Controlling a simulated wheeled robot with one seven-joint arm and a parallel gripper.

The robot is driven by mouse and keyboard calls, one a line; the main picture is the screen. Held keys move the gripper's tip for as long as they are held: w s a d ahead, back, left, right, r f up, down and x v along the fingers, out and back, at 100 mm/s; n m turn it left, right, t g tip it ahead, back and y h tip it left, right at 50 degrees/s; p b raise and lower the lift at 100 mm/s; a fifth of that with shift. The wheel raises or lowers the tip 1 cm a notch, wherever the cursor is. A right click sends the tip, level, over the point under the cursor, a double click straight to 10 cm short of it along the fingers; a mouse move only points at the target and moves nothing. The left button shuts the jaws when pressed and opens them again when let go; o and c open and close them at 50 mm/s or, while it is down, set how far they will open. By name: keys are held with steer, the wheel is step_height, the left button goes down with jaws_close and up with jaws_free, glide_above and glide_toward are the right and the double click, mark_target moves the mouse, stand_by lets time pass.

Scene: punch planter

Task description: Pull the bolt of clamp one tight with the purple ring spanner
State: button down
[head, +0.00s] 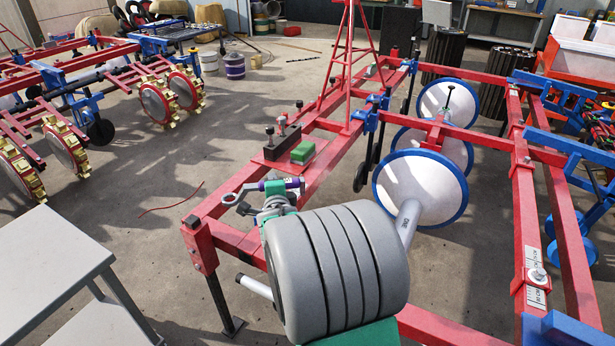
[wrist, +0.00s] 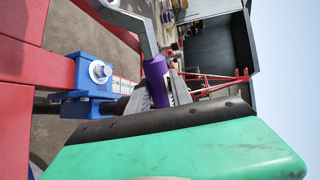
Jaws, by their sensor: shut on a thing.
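The ring spanner has a purple grip (head: 274,187) and a grey ring end (head: 230,198). My gripper (head: 272,202) is shut on it, above the near left corner of the red frame. In the wrist view the purple grip (wrist: 155,80) lies between my jaws, and the ring end is cut off at the top. There a blue clamp (wrist: 92,95) with a hex bolt (wrist: 100,72) sits on a red beam beside a scale, apart from the spanner. I cannot tell whether it is clamp one.
The red frame (head: 452,148) carries a green block (head: 303,152) and upright bolts (head: 270,133). A red clamp with a bolt (head: 537,274) sits on the right beam. White discs (head: 420,190) hang inside the frame. A grey table (head: 50,255) stands at left.

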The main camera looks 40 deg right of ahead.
steer(key=s+d+f+m+g+h, duration=0.1)
steer(key=s+d+m+g+h, duration=0.2)
steer(key=d, duration=0.6)
steer(key=shift+s+d+f+p, duration=0.2)
steer(key=shift+d+f+p, duration=0.15)
steer(key=shift+p, duration=0.1)
steer(key=w+d+f+n+t+y+b, duration=0.2)
steer(key=w+n+y+b, duration=0.2)
steer(key=w+n+y, duration=0.1)
steer(key=w+d+f+n+t+y+b, duration=0.1)
steer(key=w+d+n+t+y+b, duration=0.1)
steer(key=w+n+y, duration=0.4)
steer(key=t+y+b, duration=0.1)
steer(key=y+b, duration=0.1)
steer(key=shift+f+n+y, duration=0.3)
steer(key=shift+f, duration=0.05)
